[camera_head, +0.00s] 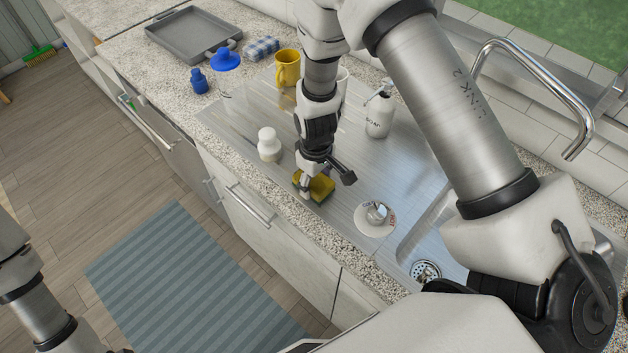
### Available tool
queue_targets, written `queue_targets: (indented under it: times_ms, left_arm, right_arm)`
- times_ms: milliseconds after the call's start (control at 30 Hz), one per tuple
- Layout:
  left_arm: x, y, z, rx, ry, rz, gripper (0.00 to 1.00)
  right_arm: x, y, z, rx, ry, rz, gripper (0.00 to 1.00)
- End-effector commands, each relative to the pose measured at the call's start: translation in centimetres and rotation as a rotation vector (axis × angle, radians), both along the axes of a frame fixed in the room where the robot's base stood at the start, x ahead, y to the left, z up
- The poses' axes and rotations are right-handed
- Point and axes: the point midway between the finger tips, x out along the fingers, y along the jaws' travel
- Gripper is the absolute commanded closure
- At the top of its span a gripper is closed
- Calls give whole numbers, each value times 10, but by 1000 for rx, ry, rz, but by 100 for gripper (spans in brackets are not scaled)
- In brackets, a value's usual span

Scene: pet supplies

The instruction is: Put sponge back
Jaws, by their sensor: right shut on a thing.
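The yellow sponge (321,187) with a dark underside is at the metal drainboard's front edge, beside the counter rim. My right gripper (325,181) reaches down from above and is shut on the sponge, with a finger on either side. Whether the sponge touches the drainboard is hard to tell. My left arm shows at the lower left, over the floor; its gripper is outside the view.
A white bottle (269,146), soap dispenser (380,113), yellow mug (287,68), blue-capped clear bottle (228,62) and grey tray (193,37) stand farther back. The faucet (545,85) arches at right.

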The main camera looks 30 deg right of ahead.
Motion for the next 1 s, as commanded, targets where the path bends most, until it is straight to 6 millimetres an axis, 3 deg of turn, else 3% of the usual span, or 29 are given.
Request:
queue_targets:
  times_ms: [200, 233, 267, 300, 700, 867, 1000]
  left_arm:
    - [1, 0, 0, 0, -3, 0, 100]
    - [1, 0, 1, 0, -3, 0, 100]
    - [1, 0, 1, 0, -3, 0, 100]
    - [1, 0, 1, 0, -3, 0, 100]
    - [1, 0, 0, 0, -3, 0, 100]
    - [1, 0, -12, 0, -3, 0, 100]
    - [1, 0, -22, 0, -3, 0, 100]
  right_arm:
    - [0, 0, -1, 0, -1, 0, 83]
    - [1, 0, 0, 0, -1, 0, 28]
    - [0, 0, 1, 0, -1, 0, 18]
    - [0, 0, 1, 0, -1, 0, 14]
    - [1, 0, 8, 0, -3, 0, 14]
    - [2, 0, 38, 0, -9, 0, 14]
    - [1, 0, 75, 0, -9, 0, 14]
